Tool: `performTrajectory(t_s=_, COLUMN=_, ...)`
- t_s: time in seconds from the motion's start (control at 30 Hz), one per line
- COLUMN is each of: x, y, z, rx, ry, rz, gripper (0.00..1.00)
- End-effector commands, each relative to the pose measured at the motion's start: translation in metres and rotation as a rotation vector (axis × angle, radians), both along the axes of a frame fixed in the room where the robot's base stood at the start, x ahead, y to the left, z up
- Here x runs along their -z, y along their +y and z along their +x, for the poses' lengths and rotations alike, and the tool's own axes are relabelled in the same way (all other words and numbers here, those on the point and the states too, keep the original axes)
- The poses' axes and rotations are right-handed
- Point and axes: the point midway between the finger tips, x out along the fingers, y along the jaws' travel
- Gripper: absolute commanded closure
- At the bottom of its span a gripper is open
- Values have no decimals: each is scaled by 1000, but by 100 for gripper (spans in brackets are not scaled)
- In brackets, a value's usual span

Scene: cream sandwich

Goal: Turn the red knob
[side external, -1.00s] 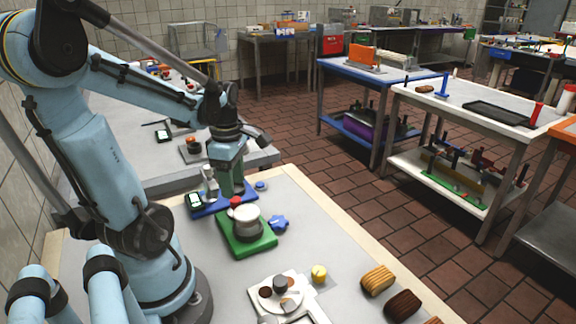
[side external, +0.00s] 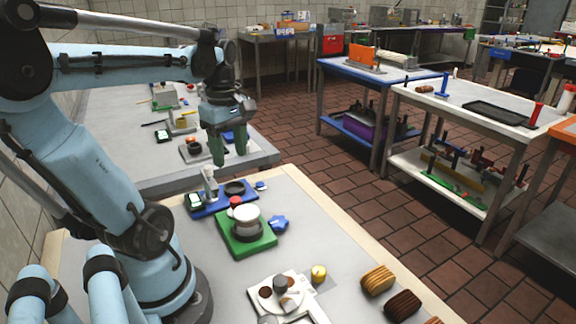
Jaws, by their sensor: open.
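The small red knob (side external: 236,201) sits at the back edge of the green base (side external: 232,248), just behind a white pot (side external: 246,214), which hides part of it. Behind it lies a blue base (side external: 202,209) with a dark round plate (side external: 235,188) and a small display. My gripper (side external: 230,159) hangs in the air above and behind the blue base, fingers pointing down. Its two green fingers are apart with nothing between them. It is clear of the red knob and touches nothing that I can see.
A blue star-shaped knob (side external: 278,223) is right of the green base. A yellow knob (side external: 319,272) and a white tray (side external: 262,291) are nearer. Striped and dark pastries (side external: 378,279) lie at the right. A grey table (side external: 265,155) stands behind. The table's middle right is clear.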

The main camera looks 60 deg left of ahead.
Motion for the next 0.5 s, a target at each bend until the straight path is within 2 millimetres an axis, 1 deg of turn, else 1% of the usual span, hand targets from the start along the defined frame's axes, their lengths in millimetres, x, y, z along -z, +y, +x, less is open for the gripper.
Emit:
performTrajectory(t_s=0.1, x=0, y=0, z=0, rx=75, ry=0, rz=0, gripper=46)
performTrajectory(t_s=0.2, x=0, y=0, z=0, rx=111, ry=0, rz=0, gripper=46)
performTrajectory(t_s=0.5, x=0, y=0, z=0, rx=130, ry=0, rz=0, gripper=46)
